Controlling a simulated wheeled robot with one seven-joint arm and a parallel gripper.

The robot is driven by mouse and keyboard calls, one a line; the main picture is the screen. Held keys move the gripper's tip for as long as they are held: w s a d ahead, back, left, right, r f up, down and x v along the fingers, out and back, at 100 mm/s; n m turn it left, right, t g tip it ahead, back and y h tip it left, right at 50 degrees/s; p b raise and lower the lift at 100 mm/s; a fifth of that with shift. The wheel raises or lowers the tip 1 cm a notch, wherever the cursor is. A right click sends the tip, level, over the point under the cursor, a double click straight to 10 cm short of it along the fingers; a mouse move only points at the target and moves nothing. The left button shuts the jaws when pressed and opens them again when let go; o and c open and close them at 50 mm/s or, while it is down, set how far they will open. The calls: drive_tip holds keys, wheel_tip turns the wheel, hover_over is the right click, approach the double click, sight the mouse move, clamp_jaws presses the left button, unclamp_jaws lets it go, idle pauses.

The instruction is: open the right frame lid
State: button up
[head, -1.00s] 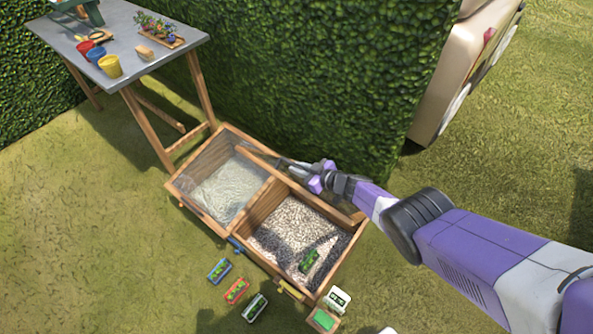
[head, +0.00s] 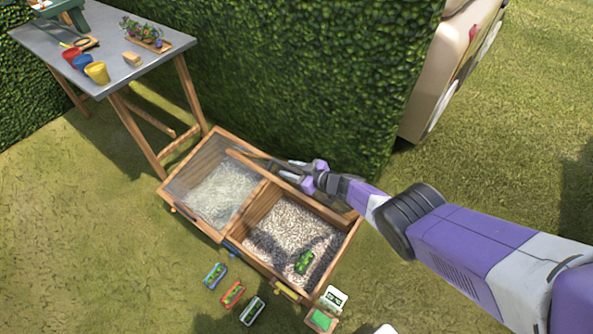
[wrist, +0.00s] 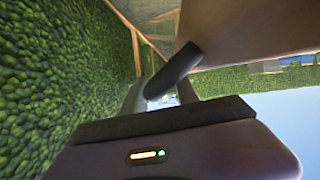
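The wooden frame box (head: 194,226) stands on the grass with two compartments. The left one is covered by a clear lid lying flat (head: 195,170). The right compartment (head: 262,206) is uncovered from above, showing pale gravel and a small green plant tray (head: 304,262). A wooden bar along its back edge (head: 325,207) looks like the right lid seen edge-on, raised. My gripper (head: 274,168) is at this back edge, beside the bar. In the wrist view its fingers (wrist: 160,98) are apart, with a dark rod (wrist: 173,70) across them and a wooden panel (wrist: 245,30) close above. Contact is unclear.
A tall hedge (head: 290,80) stands close behind the box and my gripper. A work table (head: 150,68) with pots is at upper left. Several small plant trays (head: 232,293) and a green-topped box (head: 320,320) lie in front. Open grass is at left.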

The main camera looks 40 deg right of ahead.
drive_tip(key=p+v, duration=0.4)
drive_tip(key=v, duration=0.1)
drive_tip(key=shift+s+d+r+p, duration=0.1)
drive_tip(key=shift+r+p, duration=0.1)
drive_tip(key=shift+p, duration=0.15)
drive_tip(key=shift+s+d+f+b, duration=0.2)
drive_tip(key=shift+d+f+b, duration=0.05)
drive_tip(key=shift+b, duration=0.15)
drive_tip(key=shift+s+d, duration=0.2)
drive_tip(key=shift+s, duration=0.15)
drive_tip(key=shift+s+r, duration=0.2)
drive_tip(key=shift+s, duration=0.05)
drive_tip(key=shift+s+a+r, duration=0.15)
drive_tip(key=shift+a+r, duration=0.1)
drive_tip(key=shift+r, duration=0.1)
drive_tip(key=shift+s, duration=0.1)
